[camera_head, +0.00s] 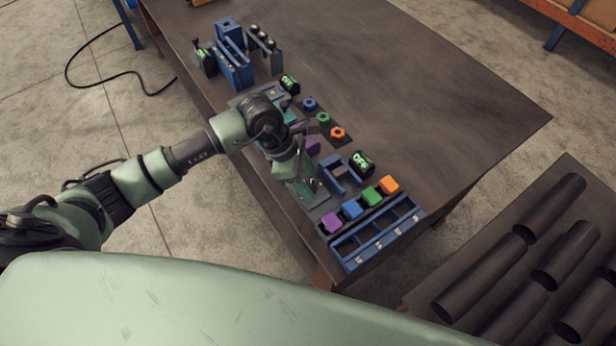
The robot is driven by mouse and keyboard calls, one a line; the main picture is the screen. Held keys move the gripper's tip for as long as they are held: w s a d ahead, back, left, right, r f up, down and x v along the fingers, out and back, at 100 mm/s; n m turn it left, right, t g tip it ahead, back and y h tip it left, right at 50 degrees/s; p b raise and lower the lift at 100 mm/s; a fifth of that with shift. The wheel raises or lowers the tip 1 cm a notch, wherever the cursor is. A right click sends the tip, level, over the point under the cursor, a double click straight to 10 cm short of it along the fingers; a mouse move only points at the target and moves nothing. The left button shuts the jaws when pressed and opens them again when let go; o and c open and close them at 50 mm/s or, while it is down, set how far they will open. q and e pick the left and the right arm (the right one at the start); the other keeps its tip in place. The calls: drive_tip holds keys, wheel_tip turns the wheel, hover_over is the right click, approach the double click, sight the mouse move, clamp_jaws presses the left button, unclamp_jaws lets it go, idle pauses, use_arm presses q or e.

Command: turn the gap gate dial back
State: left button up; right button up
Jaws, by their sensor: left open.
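No part in view is clearly marked as the gap gate dial. A small black unit with a green readout (362,163) stands beside a blue slotted bracket (338,176) on the table, right of my left gripper. Another black unit with a green readout (289,84) stands beyond my wrist, and a third (206,60) is at the far left by a blue fixture (232,62). My left gripper (298,165) is open, low over the near table edge above a grey-green plate. My wrist hides part of what lies below. My right gripper is out of view.
Blue, green and orange nuts (323,118) lie beyond my gripper. Purple, blue, green and orange blocks (371,196) line up behind a blue compartment tray (388,240). The table's right half (440,100) is bare. Dark pipes (490,275) lie on a rack at lower right.

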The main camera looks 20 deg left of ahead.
use_arm(q)
clamp_jaws()
drive_tip(key=shift+n, duration=0.3)
drive_tip(key=n+t+b, duration=0.1)
drive_tip(key=n, duration=0.1)
drive_tip(key=n+b, duration=0.2)
drive_tip(key=shift+s+d+f+t+y, duration=0.1)
drive_tip(key=shift+t+y, duration=0.3)
drive_tip(key=n+t+y+b, duration=0.1)
drive_tip(key=n+b, duration=0.1)
drive_tip(key=n, duration=0.3)
drive_tip(key=shift+d+b, duration=0.1)
drive_tip(key=shift+b, duration=0.2)
unclamp_jaws()
drive_tip(key=shift+s, duration=0.1)
